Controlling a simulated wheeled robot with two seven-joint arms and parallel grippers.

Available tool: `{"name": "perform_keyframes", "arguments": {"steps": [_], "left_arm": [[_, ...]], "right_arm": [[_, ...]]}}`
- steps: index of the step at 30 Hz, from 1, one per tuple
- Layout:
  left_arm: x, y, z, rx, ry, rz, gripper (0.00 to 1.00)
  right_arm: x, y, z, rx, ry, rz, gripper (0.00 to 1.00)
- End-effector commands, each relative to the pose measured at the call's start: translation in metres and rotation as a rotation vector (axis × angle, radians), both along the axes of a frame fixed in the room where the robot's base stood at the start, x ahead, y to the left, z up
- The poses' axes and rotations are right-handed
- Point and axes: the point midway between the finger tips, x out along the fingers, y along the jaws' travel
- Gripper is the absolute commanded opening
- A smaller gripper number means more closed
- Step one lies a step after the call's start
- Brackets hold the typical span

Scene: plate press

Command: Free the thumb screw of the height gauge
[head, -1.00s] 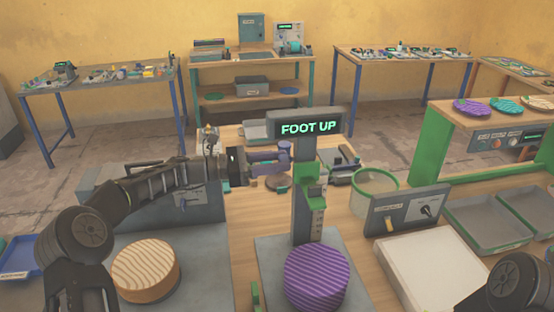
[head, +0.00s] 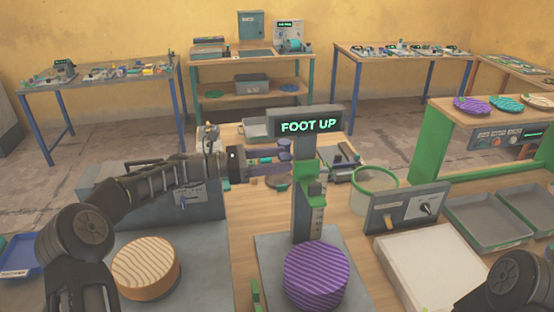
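The height gauge is a grey column (head: 303,212) with a green carriage (head: 309,190) and a sign on top reading FOOT UP (head: 309,126). A purple ridged round plate (head: 316,276) lies at its foot. My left gripper (head: 287,157) reaches in from the left, its tips at the left side of the column just below the sign. Its two purplish fingers are apart, one above the other, with a gap between them. I cannot make out the thumb screw apart from the fingertips. My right gripper is out of view.
A tan ridged plate (head: 146,267) lies at the left. A grey panel with a switch (head: 407,209), a white slab (head: 432,267) and a green-rimmed tub (head: 374,187) stand right of the column. Grey trays (head: 484,221) and a green shelf (head: 433,145) lie further right.

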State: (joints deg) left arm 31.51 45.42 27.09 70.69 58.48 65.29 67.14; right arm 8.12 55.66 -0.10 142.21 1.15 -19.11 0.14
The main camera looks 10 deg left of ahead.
Motion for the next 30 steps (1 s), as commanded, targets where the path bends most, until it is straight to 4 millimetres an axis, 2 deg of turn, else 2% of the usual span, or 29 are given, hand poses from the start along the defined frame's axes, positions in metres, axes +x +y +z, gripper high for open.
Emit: {"name": "perform_keyframes", "arguments": {"steps": [8, 11, 21, 25, 30], "left_arm": [[-0.001, 0.003, -0.001, 0.0, -0.001, 0.001, 0.56], [-0.004, 0.012, -0.002, 0.002, -0.001, 0.003, 0.56], [-0.025, 0.061, -0.003, 0.002, -0.001, 0.003, 0.56], [-0.029, 0.07, -0.001, 0.001, -0.001, 0.001, 0.56], [-0.03, 0.072, 0.0, 0.0, 0.0, -0.001, 0.56]], "right_arm": [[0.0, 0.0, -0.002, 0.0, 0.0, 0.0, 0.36], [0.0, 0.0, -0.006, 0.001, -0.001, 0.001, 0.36], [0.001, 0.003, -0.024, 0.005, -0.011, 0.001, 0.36], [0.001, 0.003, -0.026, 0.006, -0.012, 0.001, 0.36], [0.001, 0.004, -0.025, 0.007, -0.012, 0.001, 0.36]]}}
